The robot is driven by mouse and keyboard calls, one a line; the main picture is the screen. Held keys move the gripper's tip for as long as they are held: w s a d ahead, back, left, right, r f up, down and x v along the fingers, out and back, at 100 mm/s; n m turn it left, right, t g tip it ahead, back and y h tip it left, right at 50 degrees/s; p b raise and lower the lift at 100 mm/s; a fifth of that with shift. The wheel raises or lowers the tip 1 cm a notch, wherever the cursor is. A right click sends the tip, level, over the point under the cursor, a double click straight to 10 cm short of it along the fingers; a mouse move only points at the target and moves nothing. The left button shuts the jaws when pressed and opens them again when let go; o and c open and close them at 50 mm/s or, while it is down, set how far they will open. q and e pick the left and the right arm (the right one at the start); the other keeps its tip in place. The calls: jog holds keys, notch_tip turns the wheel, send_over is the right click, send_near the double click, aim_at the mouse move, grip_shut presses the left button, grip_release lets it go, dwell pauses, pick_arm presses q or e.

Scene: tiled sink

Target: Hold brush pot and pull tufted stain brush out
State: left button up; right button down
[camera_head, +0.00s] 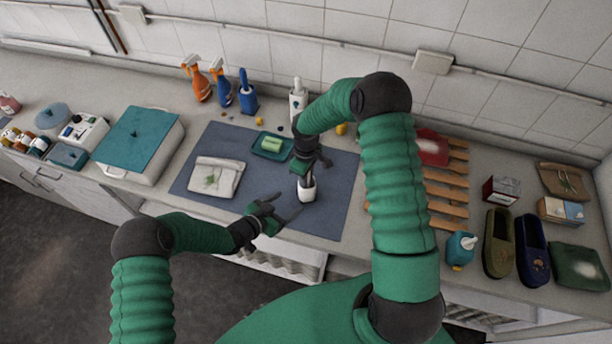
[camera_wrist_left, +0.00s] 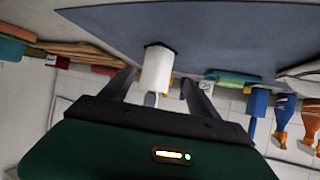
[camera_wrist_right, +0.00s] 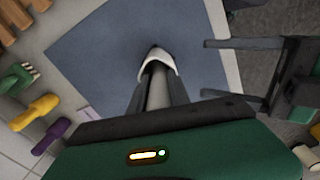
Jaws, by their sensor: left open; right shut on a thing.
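The white brush pot (camera_head: 308,192) stands upright on the blue-grey mat. It also shows in the left wrist view (camera_wrist_left: 157,68) and the right wrist view (camera_wrist_right: 160,54). My right gripper (camera_head: 303,166) is above the pot, shut on the pale handle of the stain brush (camera_wrist_right: 157,92). The brush's lower end is hidden in the pot, so its tufts do not show. My left gripper (camera_head: 284,207) is open and low at the pot's near left side. In the left wrist view the pot shows in the gap between its fingers; I cannot tell whether they touch it.
The mat (camera_head: 330,215) is clear around the pot. A folded cloth (camera_head: 216,178) and a teal dish with a green block (camera_head: 272,146) lie left. Spray bottles (camera_head: 197,82) and a white holder (camera_head: 298,100) stand behind. A wooden rack (camera_head: 448,190) is right.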

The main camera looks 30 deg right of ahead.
aim_at(304, 194)
pick_arm(q)
jog(key=shift+s+d+f, duration=0.1)
jog(key=shift+d+f, duration=0.05)
jog(key=shift+d, duration=0.15)
jog(key=x, duration=0.9)
jog(key=shift+d+f, duration=0.1)
jog(key=shift+d, duration=0.15)
pick_arm(e)
jog(key=shift+r, duration=0.1)
pick_arm(q)
jog(key=shift+c, duration=0.3)
jog(key=shift+c, duration=1.2)
jog(key=o, duration=0.9)
jog(key=shift+o, duration=0.2)
jog(key=c, duration=1.5)
